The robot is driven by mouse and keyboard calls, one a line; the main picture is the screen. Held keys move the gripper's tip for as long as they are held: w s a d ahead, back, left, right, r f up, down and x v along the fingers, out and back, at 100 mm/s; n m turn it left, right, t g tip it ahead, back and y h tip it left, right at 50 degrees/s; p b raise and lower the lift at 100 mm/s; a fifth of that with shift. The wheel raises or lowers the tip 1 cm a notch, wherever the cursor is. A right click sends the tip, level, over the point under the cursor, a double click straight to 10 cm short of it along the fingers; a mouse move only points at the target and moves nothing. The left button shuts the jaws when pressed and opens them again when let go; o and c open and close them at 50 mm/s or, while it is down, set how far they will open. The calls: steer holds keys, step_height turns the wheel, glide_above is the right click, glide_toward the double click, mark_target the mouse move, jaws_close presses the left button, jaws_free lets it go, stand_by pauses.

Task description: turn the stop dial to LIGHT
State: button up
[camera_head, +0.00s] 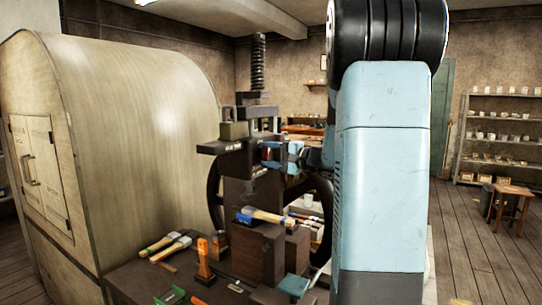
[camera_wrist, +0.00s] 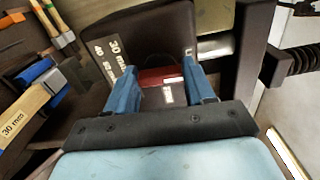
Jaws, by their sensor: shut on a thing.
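My gripper (camera_wrist: 162,70) has its two blue fingers on either side of a small dark-red piece (camera_wrist: 160,78) with a white mark, which I take to be the stop dial. The jaws are shut on it. Its lettering is too small to read, so I cannot tell which setting it points to. In the head view my gripper (camera_head: 271,154) is at the upper part of the dark press (camera_head: 232,146), below its screw (camera_head: 258,65). My arm hides the right side of the press, and the dial is not clear there.
A large wooden cabinet (camera_head: 140,130) stands close on the left. Shelves (camera_head: 497,118) and a stool (camera_head: 512,196) are farther right.

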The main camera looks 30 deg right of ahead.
steer(key=shift+f+n, duration=0.25)
steer(key=shift+n, duration=0.05)
stand_by(0.4)
steer(key=o, duration=1)
steer(key=shift+r, duration=0.15)
steer(key=shift+o, duration=0.2)
steer(key=shift+s, duration=0.1)
steer(key=v, duration=1.3)
steer(key=shift+s+d, duration=0.2)
steer(key=shift+s, duration=0.05)
